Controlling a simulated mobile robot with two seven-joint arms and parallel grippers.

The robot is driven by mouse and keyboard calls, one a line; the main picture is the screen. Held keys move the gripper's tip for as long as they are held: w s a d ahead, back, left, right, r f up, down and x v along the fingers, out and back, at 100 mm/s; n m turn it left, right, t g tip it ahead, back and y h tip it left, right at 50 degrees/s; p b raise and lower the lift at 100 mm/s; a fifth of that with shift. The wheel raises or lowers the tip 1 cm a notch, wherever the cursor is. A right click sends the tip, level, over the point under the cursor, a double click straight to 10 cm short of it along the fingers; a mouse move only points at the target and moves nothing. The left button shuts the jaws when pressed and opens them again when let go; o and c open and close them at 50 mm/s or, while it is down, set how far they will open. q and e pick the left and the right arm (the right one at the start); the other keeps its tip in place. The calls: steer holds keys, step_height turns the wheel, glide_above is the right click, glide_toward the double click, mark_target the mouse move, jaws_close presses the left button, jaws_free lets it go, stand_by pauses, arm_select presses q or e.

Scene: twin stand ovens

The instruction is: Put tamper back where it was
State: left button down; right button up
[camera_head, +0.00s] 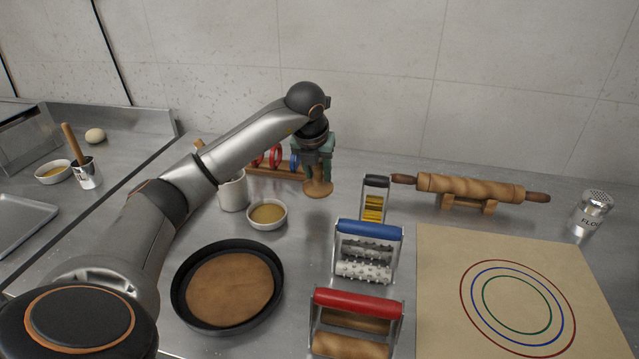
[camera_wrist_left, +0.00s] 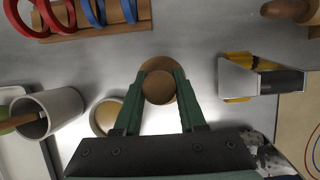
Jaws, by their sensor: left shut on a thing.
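The wooden tamper (camera_head: 318,188) is upright, with its wide round foot at or just above the steel counter behind the small bowl; I cannot tell whether it touches. My left gripper (camera_head: 317,166) reaches down over it from above, with its green fingers on either side of the handle, shut on it. In the left wrist view the tamper (camera_wrist_left: 158,87) shows as a round knob over a wider foot, between the fingertips of the left gripper (camera_wrist_left: 159,84). The fingers partly hide the handle. My right gripper is out of view.
A wooden rack with coloured rings (camera_head: 262,171) stands close behind left. A white cup (camera_head: 233,192) and a bowl (camera_head: 267,213) are to the left. A yellow-bladed tool (camera_head: 374,207) and rolling pin (camera_head: 470,187) are right. A dough-filled pan (camera_head: 228,289) is in front.

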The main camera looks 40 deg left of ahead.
mark_target(319, 183)
arm_select(q)
steer(key=shift+w+a+f, duration=0.3)
steer(key=shift+w+f, duration=0.3)
steer(key=shift+f, duration=1.7)
steer(key=shift+f, duration=0.2)
steer(key=shift+c, duration=2.4)
jaws_free()
steer(key=shift+r, duration=0.5)
steer(key=v, duration=1.1)
steer(key=shift+s+r, duration=0.2)
steer(key=shift+s, duration=0.05)
steer(key=shift+d, duration=0.1)
